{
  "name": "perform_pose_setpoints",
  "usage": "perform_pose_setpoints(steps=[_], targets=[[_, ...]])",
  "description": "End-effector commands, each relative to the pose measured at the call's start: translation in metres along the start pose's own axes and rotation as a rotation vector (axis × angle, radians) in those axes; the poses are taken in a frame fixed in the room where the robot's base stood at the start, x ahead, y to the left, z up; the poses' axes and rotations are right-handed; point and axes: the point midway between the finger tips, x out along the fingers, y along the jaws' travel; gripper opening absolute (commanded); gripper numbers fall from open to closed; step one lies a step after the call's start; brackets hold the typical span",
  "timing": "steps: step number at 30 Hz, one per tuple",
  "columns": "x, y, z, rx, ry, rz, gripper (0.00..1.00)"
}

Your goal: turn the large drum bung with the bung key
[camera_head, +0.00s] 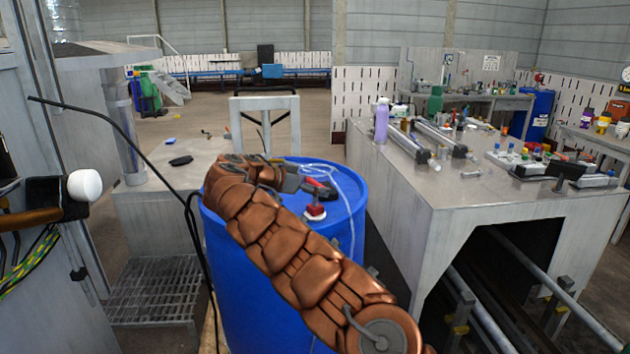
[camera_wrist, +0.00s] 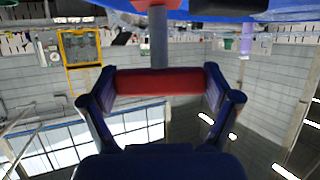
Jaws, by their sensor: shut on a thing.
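The blue drum (camera_head: 345,250) stands upright in front of me, partly behind my copper-coloured arm. My gripper (camera_head: 305,184) is over the drum's lid. In the wrist view my gripper (camera_wrist: 159,84) is shut on the red crossbar handle of the bung key (camera_wrist: 158,80), one finger at each end. The key's grey shaft runs from the handle towards a red piece (camera_wrist: 155,4) at the picture's top edge, by the blue drum. In the head view a red and white fitting (camera_head: 315,212) sits on the lid below the key; whether the key is seated in it I cannot tell.
A grey workbench (camera_head: 470,185) with bottles and cylinders stands close to the drum's right. A low grey table (camera_head: 150,195) with a dark object (camera_head: 181,160) is at left. A pale hose (camera_head: 348,180) loops over the lid. Open floor lies behind.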

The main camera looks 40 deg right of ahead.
Motion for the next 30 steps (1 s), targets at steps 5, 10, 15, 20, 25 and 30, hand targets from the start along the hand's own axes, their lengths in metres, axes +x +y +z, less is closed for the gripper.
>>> perform_pose_setpoints(steps=[5, 10, 15, 20, 25, 30], targets=[[-0.0018, -0.0015, -0.0024, 0.017, 0.0, 0.04, 0.48], [-0.002, -0.0018, -0.0021, 0.036, -0.001, 0.084, 0.48], [-0.0015, -0.0018, -0.0018, 0.055, -0.001, 0.13, 0.48], [-0.0008, -0.0009, -0.0012, 0.066, 0.003, 0.156, 0.48], [0.0, -0.0004, -0.0008, 0.068, 0.004, 0.159, 0.48], [-0.0006, -0.001, -0.0013, 0.069, 0.003, 0.163, 0.48]])
